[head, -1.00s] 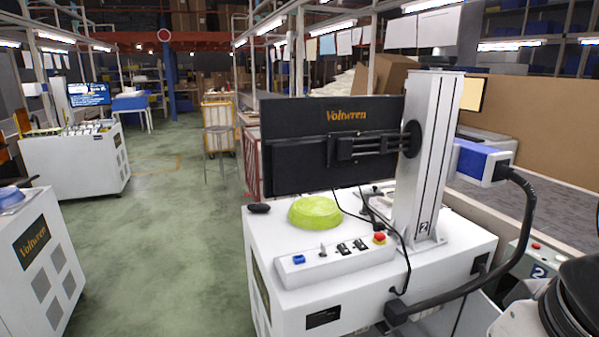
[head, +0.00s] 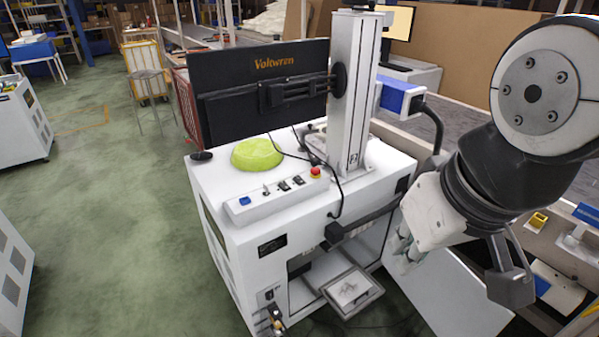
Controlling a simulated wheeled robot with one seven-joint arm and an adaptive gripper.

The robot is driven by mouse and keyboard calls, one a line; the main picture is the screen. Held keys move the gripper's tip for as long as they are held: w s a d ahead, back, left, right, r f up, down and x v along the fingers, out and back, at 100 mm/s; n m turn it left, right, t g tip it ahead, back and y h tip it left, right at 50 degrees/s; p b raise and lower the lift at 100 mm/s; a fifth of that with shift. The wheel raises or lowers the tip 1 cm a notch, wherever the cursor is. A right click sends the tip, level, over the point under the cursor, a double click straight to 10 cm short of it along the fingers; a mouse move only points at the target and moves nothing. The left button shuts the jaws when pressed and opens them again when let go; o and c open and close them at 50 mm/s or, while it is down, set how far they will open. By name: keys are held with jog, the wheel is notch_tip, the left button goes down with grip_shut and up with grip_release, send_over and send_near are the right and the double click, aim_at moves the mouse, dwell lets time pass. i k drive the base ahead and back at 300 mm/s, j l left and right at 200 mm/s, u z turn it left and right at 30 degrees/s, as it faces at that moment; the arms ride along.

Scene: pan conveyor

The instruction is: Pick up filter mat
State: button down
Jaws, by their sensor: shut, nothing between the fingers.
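A light grey framed panel with a grey patterned middle (head: 352,291) sticks out of the low opening at the front of the white machine (head: 300,205). It may be the filter mat, but I cannot tell for sure. My gripper (head: 404,252) is at the right of the picture on my folded arm. It is beside the machine, above and to the right of the panel and apart from it. Its fingers are small and seen at an angle; they look shut and empty.
A monitor (head: 262,90) and a post (head: 350,90) rise behind. A small yellow bin (head: 538,221) is at right.

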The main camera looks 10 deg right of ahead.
aim_at(349, 292)
jog(key=i+j+z, duration=0.3)
jog(key=i+j, duration=0.2)
jog(key=j, duration=0.2)
jog(key=i+j+z, duration=0.2)
jog(key=j+z, duration=0.15)
jog(key=z, duration=1)
